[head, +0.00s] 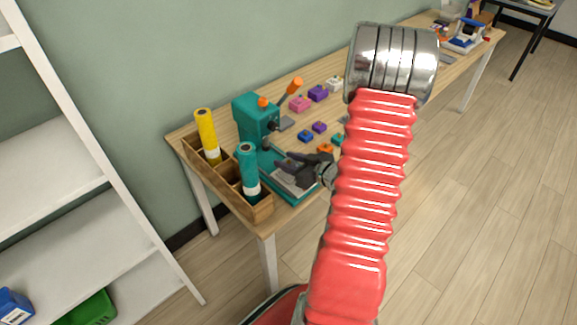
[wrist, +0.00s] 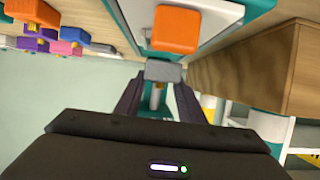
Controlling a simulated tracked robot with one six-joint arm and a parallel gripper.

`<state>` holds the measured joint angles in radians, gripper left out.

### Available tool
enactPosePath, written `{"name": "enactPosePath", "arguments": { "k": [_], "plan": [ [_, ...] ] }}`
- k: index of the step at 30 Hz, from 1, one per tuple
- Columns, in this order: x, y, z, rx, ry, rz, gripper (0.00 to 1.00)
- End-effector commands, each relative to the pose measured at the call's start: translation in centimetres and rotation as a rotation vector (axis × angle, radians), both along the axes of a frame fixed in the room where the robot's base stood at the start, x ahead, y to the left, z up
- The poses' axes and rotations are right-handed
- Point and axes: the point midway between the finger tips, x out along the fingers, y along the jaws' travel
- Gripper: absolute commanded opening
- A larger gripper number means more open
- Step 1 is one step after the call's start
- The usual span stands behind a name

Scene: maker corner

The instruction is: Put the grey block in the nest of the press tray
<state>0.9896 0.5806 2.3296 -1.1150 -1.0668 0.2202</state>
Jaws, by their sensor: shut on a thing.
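The grey block (wrist: 163,71) is between the fingertips of my gripper in the wrist view, and the jaws are shut on it. In the head view my gripper (head: 281,161) is at the teal press (head: 250,118), over the inner part of the press tray (head: 290,198). I cannot make out the block there. The nest is not clearly visible, and I cannot tell whether the block touches the tray.
A wooden bin (head: 262,212) with a yellow bottle (head: 207,132) and a teal bottle (head: 248,168) stands close left of the tray. Several small coloured blocks, including a blue block (head: 305,136) and an orange block (head: 325,148), lie to the right of the press.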

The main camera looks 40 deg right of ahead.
Motion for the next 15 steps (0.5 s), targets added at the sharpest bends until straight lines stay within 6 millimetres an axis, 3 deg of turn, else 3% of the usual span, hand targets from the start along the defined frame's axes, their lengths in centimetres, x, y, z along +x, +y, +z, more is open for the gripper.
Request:
{"name": "enactPosePath", "arguments": {
  "k": [6,15],
  "plan": [
    [0.0,0.1,-2.3,0.002,0.002,0.001,0.09],
    [0.0,0.1,-2.7,0.000,0.002,0.001,0.05]
  ]
}}
